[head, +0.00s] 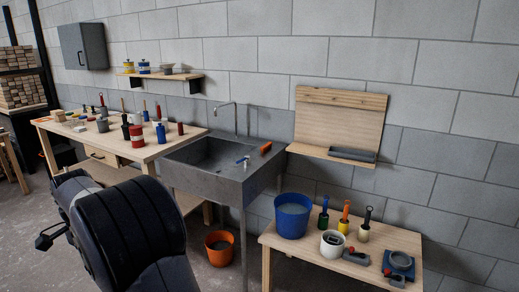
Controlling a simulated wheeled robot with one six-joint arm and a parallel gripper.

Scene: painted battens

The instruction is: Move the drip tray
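A shallow dark grey tray (352,155), which looks like the drip tray, lies on the ledge at the foot of a wooden wall board (338,116), right of the sink. It appears empty, though its inside shows only in part. My dark arm fills the lower left of the head view. A small black part (49,239) sticks out at its left and seems to belong to my gripper. The fingers cannot be made out clearly. My gripper is far from the tray, with the sink between them in the picture.
A grey sink (222,168) holds a brush and an orange item on its rim. A low table (377,240) below the tray carries a blue bucket (293,214), brushes and pots. A crowded workbench (110,140) stands left. An orange bucket (219,247) is on the floor.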

